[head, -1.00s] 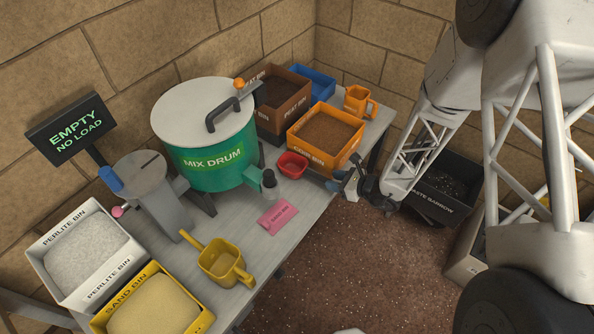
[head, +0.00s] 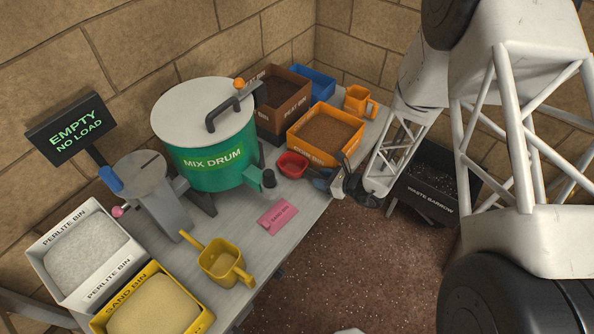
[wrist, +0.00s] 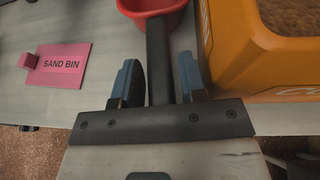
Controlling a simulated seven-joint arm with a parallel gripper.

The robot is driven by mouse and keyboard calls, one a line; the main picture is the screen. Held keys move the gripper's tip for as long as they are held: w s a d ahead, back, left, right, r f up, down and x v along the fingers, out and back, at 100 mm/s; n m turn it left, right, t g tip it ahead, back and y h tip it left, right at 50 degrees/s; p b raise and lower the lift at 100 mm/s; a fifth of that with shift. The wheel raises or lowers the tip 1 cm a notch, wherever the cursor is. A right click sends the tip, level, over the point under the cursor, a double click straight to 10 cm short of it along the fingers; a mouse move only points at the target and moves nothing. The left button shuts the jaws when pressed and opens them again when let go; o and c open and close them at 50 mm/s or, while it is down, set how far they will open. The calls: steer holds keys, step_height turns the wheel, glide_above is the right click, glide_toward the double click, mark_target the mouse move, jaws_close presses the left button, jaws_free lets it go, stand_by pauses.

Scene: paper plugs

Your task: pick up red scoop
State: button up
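The red scoop (head: 293,166) lies on the workbench between the mix drum and the orange coir bin, its bowl facing up. In the wrist view its red bowl (wrist: 152,5) is cut by the top edge, and its dark handle (wrist: 158,55) runs down toward my gripper. My gripper (wrist: 158,78) is open, with its two blue fingers on either side of the handle and a gap visible on each side. In the head view my gripper (head: 322,180) is at the bench's front edge, just right of the scoop. The exact height of the fingers over the handle cannot be told.
The orange coir bin (head: 308,147) stands close to my gripper's right finger in the wrist view. A pink "SAND BIN" card (head: 277,217) lies to the left. The green mix drum (head: 205,165) stands behind. A yellow scoop (head: 222,265) is nearer the front.

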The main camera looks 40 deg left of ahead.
steer(key=c, duration=0.7)
steer(key=shift+r, duration=0.2)
steer(key=shift+r, duration=1.1)
steer(key=s+d, duration=0.3)
steer(key=s+d+r, duration=0.1)
steer(key=s+d, duration=0.3)
steer(key=s+d+r, duration=0.1)
steer(key=s+d, duration=0.3)
steer(key=shift+s+d+r, duration=0.15)
steer(key=shift+s+r, duration=0.05)
steer(key=shift+s, duration=0.05)
